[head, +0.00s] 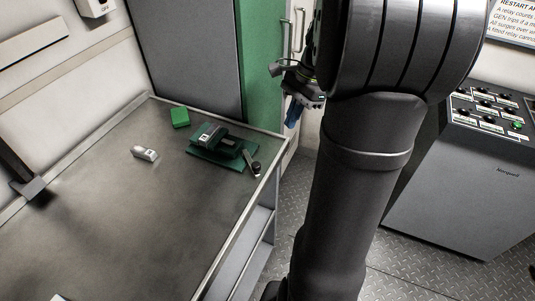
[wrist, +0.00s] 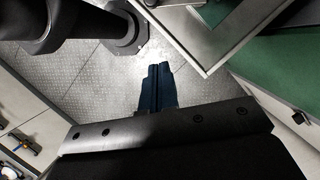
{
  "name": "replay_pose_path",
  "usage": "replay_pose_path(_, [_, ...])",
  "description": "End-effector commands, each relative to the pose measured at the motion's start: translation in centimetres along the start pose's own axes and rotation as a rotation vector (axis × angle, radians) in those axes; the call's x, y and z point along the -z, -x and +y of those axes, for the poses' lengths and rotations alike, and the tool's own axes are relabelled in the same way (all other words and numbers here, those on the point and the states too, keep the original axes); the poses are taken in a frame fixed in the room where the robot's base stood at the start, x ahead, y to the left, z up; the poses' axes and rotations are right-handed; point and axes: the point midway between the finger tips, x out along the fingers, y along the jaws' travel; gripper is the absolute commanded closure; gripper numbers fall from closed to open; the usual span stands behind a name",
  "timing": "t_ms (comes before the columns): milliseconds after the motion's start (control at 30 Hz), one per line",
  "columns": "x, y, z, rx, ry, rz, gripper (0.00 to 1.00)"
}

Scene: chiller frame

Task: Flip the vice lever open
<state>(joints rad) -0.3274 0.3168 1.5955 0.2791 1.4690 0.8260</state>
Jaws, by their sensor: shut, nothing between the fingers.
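A dark green vice (head: 222,148) with a grey top block stands on the metal bench, near its right edge. Its lever (head: 255,168), dark with a rounded end, lies at the vice's front right, close to the bench edge. My gripper (head: 293,117) is in the air beyond the bench's right edge, apart from the vice and partly hidden by my arm. In the wrist view its blue fingers (wrist: 158,72) are together, with nothing between them, over the patterned floor. A small green part at the top of the wrist view may be the vice; I cannot tell.
On the metal bench (head: 110,220) are a green block (head: 180,117) and a small white labelled item (head: 145,154). A green-edged cabinet (head: 262,70) stands behind. A grey control console (head: 460,190) is at right. The bench's middle is clear.

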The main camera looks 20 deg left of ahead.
Motion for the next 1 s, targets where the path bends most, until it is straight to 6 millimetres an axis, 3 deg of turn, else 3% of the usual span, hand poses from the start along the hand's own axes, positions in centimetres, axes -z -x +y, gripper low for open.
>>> replay_pose_path(367, [0.1, -0.8, 0.0, -0.001, 0.001, 0.0, 1.0])
replay_pose_path(833, [0.1, -10.1, 0.0, -0.003, 0.003, -0.001, 1.0])
replay_pose_path(1000, [-2.3, -11.1, 0.0, 0.0, 0.005, 0.002, 1.0])
